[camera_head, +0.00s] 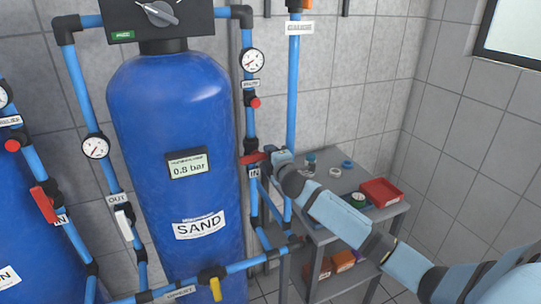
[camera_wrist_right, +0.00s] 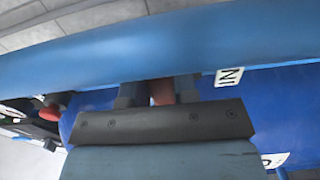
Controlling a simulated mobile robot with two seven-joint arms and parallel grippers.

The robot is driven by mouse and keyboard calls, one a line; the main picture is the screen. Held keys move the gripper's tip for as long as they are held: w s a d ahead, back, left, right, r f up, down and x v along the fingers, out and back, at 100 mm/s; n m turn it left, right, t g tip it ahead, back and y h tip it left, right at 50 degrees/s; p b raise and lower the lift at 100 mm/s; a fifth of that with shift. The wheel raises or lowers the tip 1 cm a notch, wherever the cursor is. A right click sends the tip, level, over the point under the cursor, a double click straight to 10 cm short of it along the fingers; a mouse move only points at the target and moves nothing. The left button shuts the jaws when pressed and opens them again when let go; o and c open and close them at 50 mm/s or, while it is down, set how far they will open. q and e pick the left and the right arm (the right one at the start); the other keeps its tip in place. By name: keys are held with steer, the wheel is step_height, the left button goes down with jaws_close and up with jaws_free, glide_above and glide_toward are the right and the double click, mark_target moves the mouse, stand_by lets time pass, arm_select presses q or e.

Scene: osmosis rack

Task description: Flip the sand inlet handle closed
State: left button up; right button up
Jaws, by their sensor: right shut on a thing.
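The blue sand tank (camera_head: 175,130) stands at centre left in the head view with a "SAND" label. The red sand inlet handle (camera_head: 252,158) is on the vertical inlet pipe right of the tank, just above the "IN" label (camera_head: 255,173). It lies roughly level, crosswise to the pipe. My right gripper (camera_head: 272,154) reaches in from the right and is shut on the handle. In the right wrist view, a reddish piece of the handle (camera_wrist_right: 161,92) shows between the fingers (camera_wrist_right: 160,95); the pipe hides the fingertips. My left gripper is not in view.
A blue pipe (camera_wrist_right: 150,50) crosses close in front of the fingers in the wrist view. A grey shelf (camera_head: 330,232) with a red tray (camera_head: 381,192) stands under my right arm. A yellow handle (camera_head: 215,285) and a white handle (camera_head: 124,222) are on other pipes.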

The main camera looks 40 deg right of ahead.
stand_by(0.3)
steer(key=o, duration=0.9)
steer(key=b+v, duration=0.1)
steer(key=v, duration=1.2)
steer(key=shift+s+b, duration=0.3)
steer(key=shift+s, duration=0.1)
steer(key=shift+f, duration=0.15)
steer(key=s+a+f+m+g+y+p, duration=0.2)
steer(key=s+a+f+m, duration=0.1)
steer(key=s+a+f, duration=0.4)
steer(key=s+a+f+m+g+y+p, duration=0.25)
steer(key=a+f, duration=0.25)
steer(key=f, duration=0.4)
steer(key=s+a+f+m+y+p, duration=0.1)
steer(key=s+a+f+m, duration=0.1)
steer(key=s+a, duration=0.2)
steer(key=s+a+f+m+g+y+p, duration=0.1)
steer(key=s+a+f+m, duration=0.1)
steer(key=s+a+f, duration=0.1)
steer(key=s+a+f+m+g+y+p, duration=0.1)
steer(key=s+a+f+m, duration=0.1)
steer(key=s+a, duration=0.3)
steer(key=shift+s+a+f+m, duration=0.1)
steer(key=shift+s+a+m, duration=0.1)
steer(key=shift+s, duration=0.2)
steer(key=shift+s+a+f+m, duration=0.1)
steer(key=shift+s+f+m, duration=0.05)
steer(key=shift+s, duration=0.3)
